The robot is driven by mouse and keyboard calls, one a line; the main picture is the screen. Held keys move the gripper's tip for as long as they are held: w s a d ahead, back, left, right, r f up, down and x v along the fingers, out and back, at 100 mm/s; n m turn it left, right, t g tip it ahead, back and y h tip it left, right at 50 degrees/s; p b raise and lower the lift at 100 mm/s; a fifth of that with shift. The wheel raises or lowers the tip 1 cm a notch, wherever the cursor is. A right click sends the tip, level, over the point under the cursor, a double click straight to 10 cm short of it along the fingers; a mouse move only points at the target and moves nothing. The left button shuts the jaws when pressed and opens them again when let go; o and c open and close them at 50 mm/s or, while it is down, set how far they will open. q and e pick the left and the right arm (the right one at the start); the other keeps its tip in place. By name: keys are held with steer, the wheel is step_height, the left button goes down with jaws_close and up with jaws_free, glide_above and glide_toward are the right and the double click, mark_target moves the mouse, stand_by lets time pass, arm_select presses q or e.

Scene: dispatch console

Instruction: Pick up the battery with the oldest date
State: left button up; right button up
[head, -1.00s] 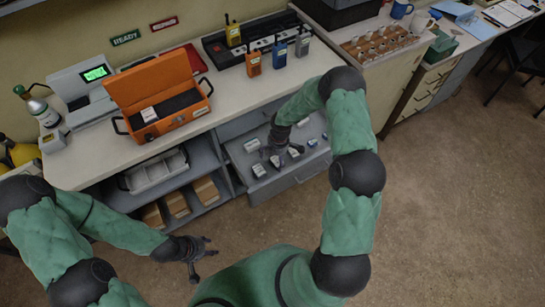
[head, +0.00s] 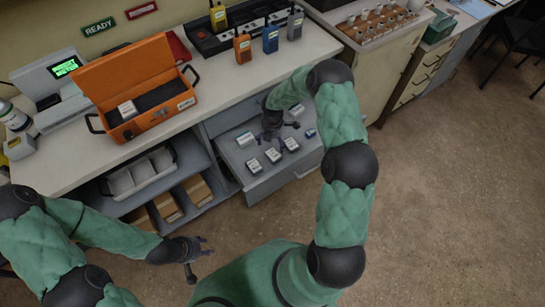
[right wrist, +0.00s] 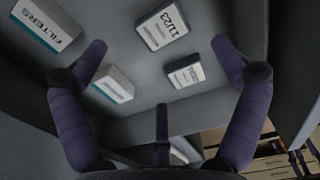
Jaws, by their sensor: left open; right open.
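Several small white blocks lie in an open grey drawer (head: 255,188). In the right wrist view one battery reads 11/23 (right wrist: 162,25). A second labelled block (right wrist: 185,72) lies below it, its print too small to read surely. A teal-edged block (right wrist: 114,84) shows no readable date, and another block (right wrist: 186,150) is partly hidden by my fingers. A box marked FILTERS (right wrist: 45,25) lies at the upper left. My right gripper (head: 281,130) is open and empty above the drawer's back part. My left gripper (head: 198,260) is open and empty, low in front of the shelves.
An orange case (head: 140,85) stands open on the counter. Several radios, including a blue one (head: 271,39), stand at the counter's back. A white divided bin (head: 140,173) and brown boxes (head: 167,207) fill the shelves left of the drawer. The floor in front is clear.

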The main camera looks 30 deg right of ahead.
steer(key=b, duration=0.1)
glide_above(273, 154)
step_height(273, 154, down, 5)
steer(key=shift+w+f, duration=0.1)
steer(key=shift+w, duration=0.05)
step_height(273, 154, down, 5)
steer(key=b, duration=0.2)
steer(key=shift+b, duration=0.35)
steer(key=c, duration=1.6)
